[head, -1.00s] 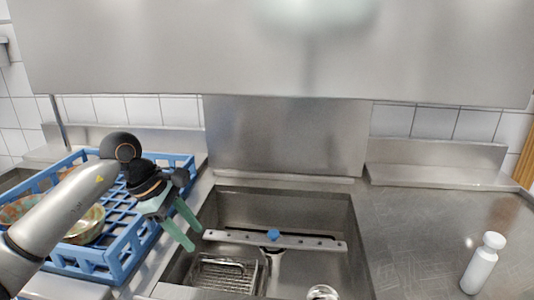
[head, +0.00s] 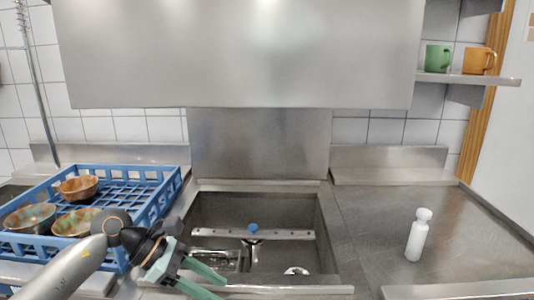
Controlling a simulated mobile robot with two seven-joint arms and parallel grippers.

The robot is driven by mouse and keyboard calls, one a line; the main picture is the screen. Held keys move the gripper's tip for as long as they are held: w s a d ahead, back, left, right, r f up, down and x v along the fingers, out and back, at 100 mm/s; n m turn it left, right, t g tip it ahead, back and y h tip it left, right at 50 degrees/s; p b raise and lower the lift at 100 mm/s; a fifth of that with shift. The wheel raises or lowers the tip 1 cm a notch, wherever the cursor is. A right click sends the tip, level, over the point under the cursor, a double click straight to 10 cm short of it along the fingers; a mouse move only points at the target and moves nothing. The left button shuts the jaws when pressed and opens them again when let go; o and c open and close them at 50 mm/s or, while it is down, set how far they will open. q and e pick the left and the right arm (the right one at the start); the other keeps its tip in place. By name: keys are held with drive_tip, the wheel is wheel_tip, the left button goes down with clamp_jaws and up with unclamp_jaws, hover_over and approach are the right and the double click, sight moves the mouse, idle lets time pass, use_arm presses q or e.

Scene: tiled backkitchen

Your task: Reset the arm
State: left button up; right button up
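My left arm comes in from the lower left of the head view. My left gripper (head: 208,280) has green fingers, spread apart with nothing between them. It is over the front left edge of the sink (head: 200,212), to the right of the blue dish rack (head: 160,207). My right arm and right gripper are not in the picture.
The rack holds a brown bowl (head: 77,189) and two patterned bowls (head: 30,218) (head: 75,222). A white bottle (head: 417,238) stands on the steel counter (head: 375,222) at the right. A green mug (head: 438,58) and an orange mug (head: 479,61) sit on a wall shelf (head: 465,78).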

use_arm(q)
drive_tip(key=s+d+r+n+t+h+p, duration=0.4)
drive_tip(key=d+n+h, duration=0.5)
drive_tip(key=n, duration=0.5)
drive_tip(key=a+f+n+t+y+p, duration=0.1)
drive_tip(key=a+f+n+t+y, duration=0.45)
drive_tip(key=n, duration=0.75)
drive_tip(key=a+f+n+t+y+p, duration=0.1)
drive_tip(key=a+f+n+t+y, duration=0.5)
drive_tip(key=n, duration=0.7)
drive_tip(key=s+a+f+n+g+y, duration=0.2)
drive_tip(key=s+f+n, duration=0.3)
drive_tip(key=s+f, duration=0.3)
drive_tip(key=s+a+f+n+g+y+p, duration=0.1)
drive_tip(key=s+a+f+n+g+y, duration=0.1)
drive_tip(key=s+f+n+g, duration=0.3)
drive_tip(key=s+f+n+y, duration=0.1)
drive_tip(key=s+f, duration=0.2)
drive_tip(key=s, duration=0.1)
drive_tip(key=shift+f+p, duration=0.3)
drive_tip(key=shift+f, duration=0.05)
